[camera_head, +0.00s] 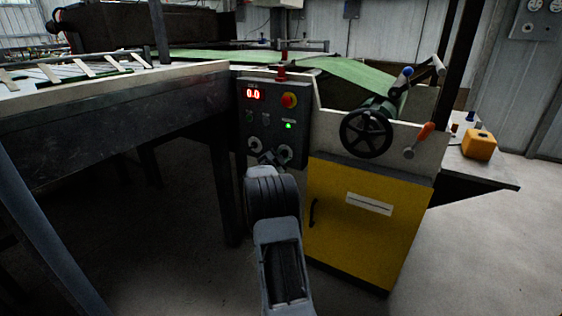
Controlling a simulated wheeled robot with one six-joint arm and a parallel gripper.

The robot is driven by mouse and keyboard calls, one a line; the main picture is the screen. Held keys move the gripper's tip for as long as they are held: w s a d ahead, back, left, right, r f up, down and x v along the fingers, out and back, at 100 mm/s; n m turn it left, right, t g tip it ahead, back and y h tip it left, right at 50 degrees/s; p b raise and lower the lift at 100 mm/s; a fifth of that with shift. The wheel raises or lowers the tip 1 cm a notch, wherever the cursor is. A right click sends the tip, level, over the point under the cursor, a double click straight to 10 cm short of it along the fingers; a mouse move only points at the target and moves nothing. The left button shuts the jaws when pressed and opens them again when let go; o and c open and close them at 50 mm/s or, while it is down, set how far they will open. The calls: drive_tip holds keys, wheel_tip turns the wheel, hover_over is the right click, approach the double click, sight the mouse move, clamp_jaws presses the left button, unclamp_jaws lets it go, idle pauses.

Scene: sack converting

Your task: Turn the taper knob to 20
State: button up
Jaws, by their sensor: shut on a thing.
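A dark control panel (273,98) stands in the middle of the view, with a red display (253,94) reading 0.0. Two round dials show low on the panel, a left one (253,142) and a right one (285,153). Their scales and labels are too small to read. My gripper (266,157) is at the lower part of the panel, between and just below these dials, shut on what I take to be the taper knob. My own wrist and jaws hide most of that knob, so its pointer and setting cannot be seen.
Right are a black handwheel (366,133), an orange-handled lever (425,132) and a yellow cabinet (350,235). A long table (110,105) stands left.

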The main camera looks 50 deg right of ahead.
drive_tip(key=shift+m+b, duration=0.35)
drive_tip(key=shift+m, duration=0.35)
drive_tip(key=o, duration=0.9)
drive_tip(key=shift+p+v, duration=1.9)
drive_tip(key=shift+v, duration=5)
drive_tip(key=shift+w, duration=0.1)
